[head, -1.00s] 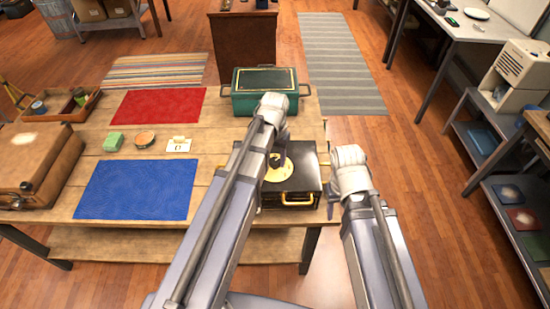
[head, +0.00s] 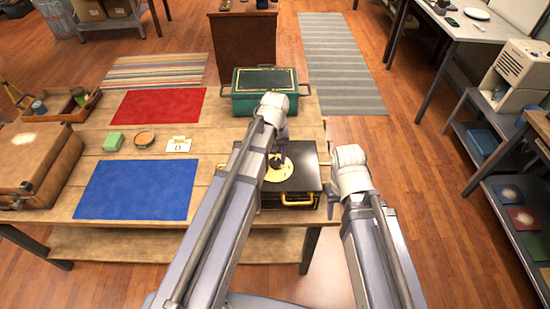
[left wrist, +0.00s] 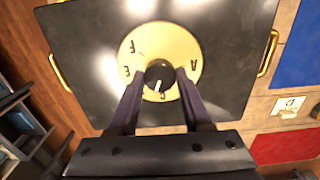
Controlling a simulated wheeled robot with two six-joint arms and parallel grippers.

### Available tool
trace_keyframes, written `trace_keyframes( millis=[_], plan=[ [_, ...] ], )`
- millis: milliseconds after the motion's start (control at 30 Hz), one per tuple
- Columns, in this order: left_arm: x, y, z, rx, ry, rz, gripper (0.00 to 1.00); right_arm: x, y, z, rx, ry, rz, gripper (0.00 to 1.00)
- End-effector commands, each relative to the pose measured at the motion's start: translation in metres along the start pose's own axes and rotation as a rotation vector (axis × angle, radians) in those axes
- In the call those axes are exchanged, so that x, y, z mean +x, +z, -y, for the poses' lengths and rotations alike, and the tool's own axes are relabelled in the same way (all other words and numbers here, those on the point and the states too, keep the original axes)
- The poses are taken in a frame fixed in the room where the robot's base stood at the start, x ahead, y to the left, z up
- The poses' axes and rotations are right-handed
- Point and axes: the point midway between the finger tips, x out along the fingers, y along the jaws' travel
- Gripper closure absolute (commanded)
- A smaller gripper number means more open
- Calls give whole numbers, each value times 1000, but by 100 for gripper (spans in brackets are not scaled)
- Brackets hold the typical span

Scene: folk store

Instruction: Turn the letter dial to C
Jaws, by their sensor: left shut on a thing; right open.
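The letter dial is a black knob (left wrist: 159,70) with a white pointer mark, on a pale yellow disc (left wrist: 160,38) with black letters around its rim. The disc is on top of a black box (left wrist: 80,45) with brass handles; the box also shows in the head view (head: 308,182). In the left wrist view the pointer faces the lower rim, toward a letter I cannot read surely. My left gripper (left wrist: 161,80) is shut on the knob, a finger on each side. My right gripper (head: 332,197) hangs beside the box's right side, open and apart from it; its fingers barely show.
A green chest (head: 263,105) stands behind the box. Blue (head: 135,189) and red (head: 158,105) mats lie at left.

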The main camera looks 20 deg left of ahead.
Motion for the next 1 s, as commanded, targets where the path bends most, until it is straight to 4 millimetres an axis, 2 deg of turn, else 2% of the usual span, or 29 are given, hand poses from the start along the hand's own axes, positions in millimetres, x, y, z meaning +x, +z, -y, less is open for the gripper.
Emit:
trace_keyframes(
  millis=[200, 500, 1000],
  plan=[
    [0, 0, 0, -167, 0, 0, 100, 0, 0, 0, 0, 0, 0, 50],
    [0, 0, 0, -326, 0, 0, 100, 0, 0, 0, 0, 0, 0, 50],
    [0, 0, 0, -393, 0, 0, 100, 0, 0, 0, 0, 0, 0, 50]
  ],
)
